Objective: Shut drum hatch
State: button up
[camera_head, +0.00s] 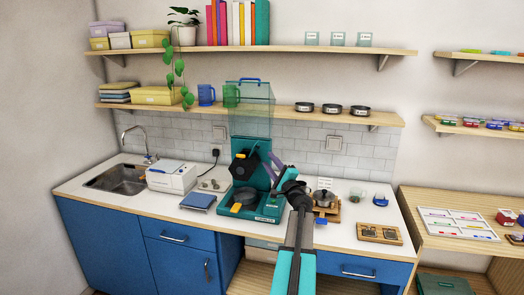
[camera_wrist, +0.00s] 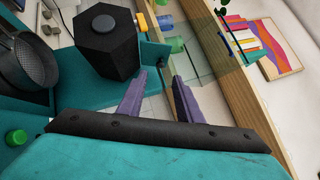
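The black six-sided drum (camera_head: 245,167) sits on the teal machine (camera_head: 262,211) on the counter. In the wrist view the drum (camera_wrist: 107,42) shows a round grey knob on its face. A teal plate (camera_wrist: 150,52) stands just right of the drum there; I cannot tell whether it is the hatch or part of the frame. I cannot make out the hatch's position clearly. My gripper (camera_head: 269,157), with purple fingers, is right of the drum. In the wrist view my gripper (camera_wrist: 159,75) has its fingers apart with nothing between them, near the teal plate.
A clear cover with a blue handle (camera_head: 250,81) rises above the machine, before the shelf. A dark round pan (camera_head: 245,196) sits at the machine's base. A white box (camera_head: 172,177) and blue scale (camera_head: 198,201) stand left. A wooden tray (camera_head: 380,234) lies right.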

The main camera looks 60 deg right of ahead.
jog(key=p+x, duration=0.3)
jog(key=x, duration=0.5)
jog(key=shift+s, duration=0.1)
grip_shut()
